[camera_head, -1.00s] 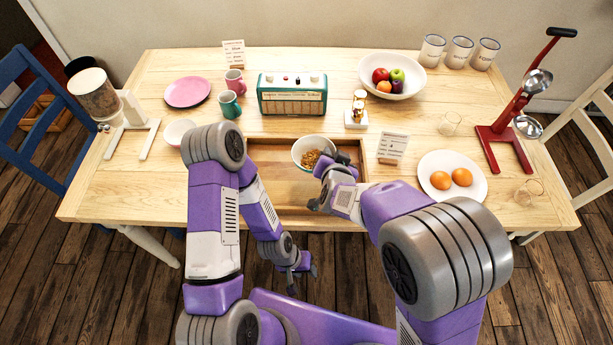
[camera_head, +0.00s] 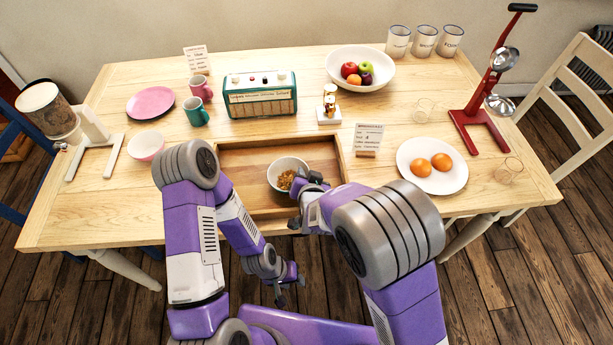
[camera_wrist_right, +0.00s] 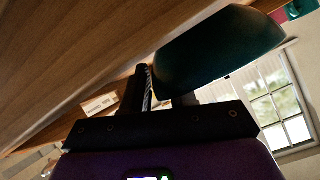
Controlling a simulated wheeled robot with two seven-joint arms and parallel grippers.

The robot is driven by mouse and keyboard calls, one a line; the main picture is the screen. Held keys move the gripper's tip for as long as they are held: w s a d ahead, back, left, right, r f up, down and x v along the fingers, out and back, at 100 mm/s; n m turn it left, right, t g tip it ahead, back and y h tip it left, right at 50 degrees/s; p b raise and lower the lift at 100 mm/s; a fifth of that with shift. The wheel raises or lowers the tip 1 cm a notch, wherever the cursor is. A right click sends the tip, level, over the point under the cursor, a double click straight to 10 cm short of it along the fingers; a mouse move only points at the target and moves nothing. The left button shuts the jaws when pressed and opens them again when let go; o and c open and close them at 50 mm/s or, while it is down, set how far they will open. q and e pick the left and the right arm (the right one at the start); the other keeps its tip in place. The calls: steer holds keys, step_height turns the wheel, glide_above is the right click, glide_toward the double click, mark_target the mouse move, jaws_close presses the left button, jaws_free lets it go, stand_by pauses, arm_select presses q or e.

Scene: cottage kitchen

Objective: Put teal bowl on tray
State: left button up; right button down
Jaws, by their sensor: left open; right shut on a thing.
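The teal bowl (camera_head: 278,180) looks white inside and holds brown cereal-like pieces. In the head view it is over the middle of the wooden tray (camera_head: 232,180), inside its rim. I cannot tell whether its base touches the tray floor. My right gripper (camera_head: 304,187) is shut on the bowl's right side. In the right wrist view the bowl's dark teal outside (camera_wrist_right: 220,45) shows close up at the fingers, beside a wooden surface. My left gripper (camera_head: 288,285) is open and empty, in front of the table and below its edge.
A card (camera_head: 367,138) and a plate of oranges (camera_head: 407,153) are to the right. A pink-white bowl (camera_head: 146,146) is left. The tray's left part is clear.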

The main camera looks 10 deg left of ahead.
steer(key=c, duration=1.4)
jaws_free()
steer(key=shift+f, duration=0.15)
steer(key=o, duration=0.5)
steer(key=shift+r, duration=0.2)
steer(key=shift+s+r, duration=0.2)
steer(key=shift+s, duration=0.05)
steer(key=p+v, duration=0.3)
steer(key=v, duration=0.8)
steer(key=shift+s+r+p, duration=0.1)
steer(key=shift+s+p, duration=0.1)
steer(key=shift+p, duration=0.15)
